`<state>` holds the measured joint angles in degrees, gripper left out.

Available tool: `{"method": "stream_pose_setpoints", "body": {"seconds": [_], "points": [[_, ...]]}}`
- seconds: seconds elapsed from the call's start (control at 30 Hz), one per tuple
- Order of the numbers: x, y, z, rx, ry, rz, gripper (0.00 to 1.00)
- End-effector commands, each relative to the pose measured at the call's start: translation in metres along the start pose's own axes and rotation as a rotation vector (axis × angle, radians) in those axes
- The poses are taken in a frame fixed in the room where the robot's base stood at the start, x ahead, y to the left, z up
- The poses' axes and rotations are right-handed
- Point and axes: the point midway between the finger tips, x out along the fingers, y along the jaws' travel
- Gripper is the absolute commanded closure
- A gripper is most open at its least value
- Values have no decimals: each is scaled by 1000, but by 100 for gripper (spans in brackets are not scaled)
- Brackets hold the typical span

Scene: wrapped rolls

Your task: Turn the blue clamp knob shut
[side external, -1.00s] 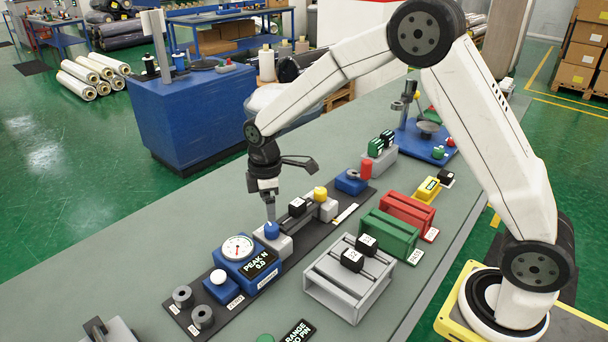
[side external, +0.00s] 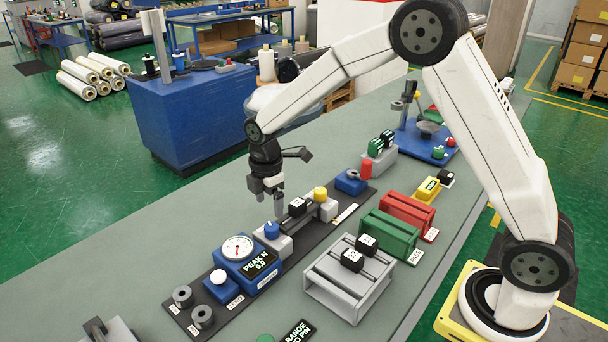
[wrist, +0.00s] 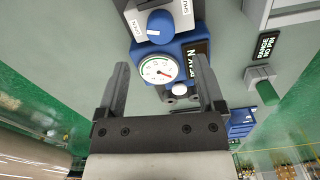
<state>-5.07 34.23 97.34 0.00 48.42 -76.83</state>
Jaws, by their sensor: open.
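The blue clamp knob (side external: 271,229) sits on a light grey clamp block (side external: 285,244), just right of the round dial gauge (side external: 238,248). In the wrist view the knob (wrist: 160,24) shows at the top, between lettering that seems to read OPEN and SHUT. Its white mark lies on the left, toward the OPEN side. My gripper (side external: 270,205) is open and empty, its fingers pointing down, just above the knob and apart from it. In the wrist view the fingers (wrist: 160,62) stand wide apart, with the gauge face between them and the knob beyond the tips.
The yellow knob (side external: 320,192) and a black block (side external: 297,206) stand right of the clamp on the same dark rail. A white ball (side external: 217,277) and grey rings (side external: 202,316) lie to the left. A grey rack (side external: 348,290) stands in front. The bench behind the rail is bare.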

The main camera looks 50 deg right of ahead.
Motion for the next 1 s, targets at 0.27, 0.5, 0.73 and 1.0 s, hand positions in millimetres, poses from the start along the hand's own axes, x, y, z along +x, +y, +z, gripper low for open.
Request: {"method": "stream_pose_setpoints", "body": {"seconds": [0.27,0.5,0.73,1.0], "points": [[0,0,1,-277,0,0,13],[0,0,2,-337,0,0,13],[5,0,2,-335,0,-1,13],[30,-1,2,-334,-1,-3,13]]}}
